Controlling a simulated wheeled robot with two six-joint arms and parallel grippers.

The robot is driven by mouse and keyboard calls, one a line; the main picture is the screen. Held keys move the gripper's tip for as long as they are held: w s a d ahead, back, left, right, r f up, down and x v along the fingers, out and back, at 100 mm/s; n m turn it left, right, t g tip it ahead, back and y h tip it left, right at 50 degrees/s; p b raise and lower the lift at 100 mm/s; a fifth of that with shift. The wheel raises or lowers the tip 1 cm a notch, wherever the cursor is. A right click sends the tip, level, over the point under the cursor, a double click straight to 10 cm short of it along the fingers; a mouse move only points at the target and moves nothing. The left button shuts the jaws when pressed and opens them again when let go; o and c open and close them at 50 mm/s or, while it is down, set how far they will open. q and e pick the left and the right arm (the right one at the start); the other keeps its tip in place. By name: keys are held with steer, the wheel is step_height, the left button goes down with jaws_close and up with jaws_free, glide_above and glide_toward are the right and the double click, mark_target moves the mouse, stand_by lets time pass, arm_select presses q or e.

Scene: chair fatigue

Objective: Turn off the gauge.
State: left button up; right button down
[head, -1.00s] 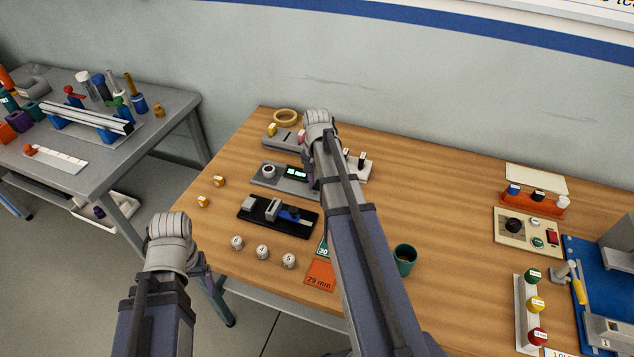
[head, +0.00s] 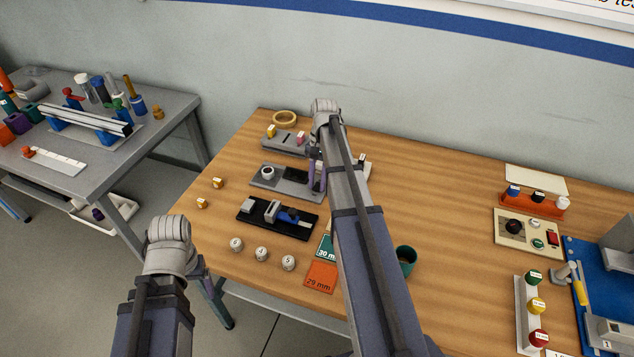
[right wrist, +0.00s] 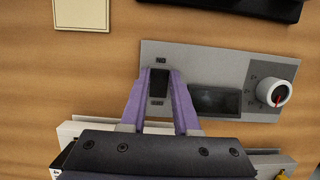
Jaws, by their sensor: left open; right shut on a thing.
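The gauge (head: 283,184) is a flat grey panel on the wooden table, left of my right arm in the head view. In the right wrist view the gauge (right wrist: 200,58) shows a white knob (right wrist: 273,92) with a red mark, a dark display (right wrist: 215,101) and a black switch (right wrist: 158,85) with small labels at its ends. My right gripper (right wrist: 160,74) has its purple fingers shut on the switch, one on each side. In the head view my right gripper (head: 318,175) is partly hidden by its wrist. My left gripper (head: 207,283) is open, low beside the table's left edge.
A black fixture (head: 275,222) lies in front of the gauge, and a grey block with pegs (head: 283,143) behind it. The table's middle right is clear.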

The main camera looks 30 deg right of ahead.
steer(key=c, duration=0.6)
jaws_free()
steer(key=shift+c, duration=0.2)
steer(key=shift+r, duration=0.1)
steer(key=p+v, duration=0.7)
steer(key=shift+r+p, duration=0.3)
steer(key=shift+d, duration=0.15)
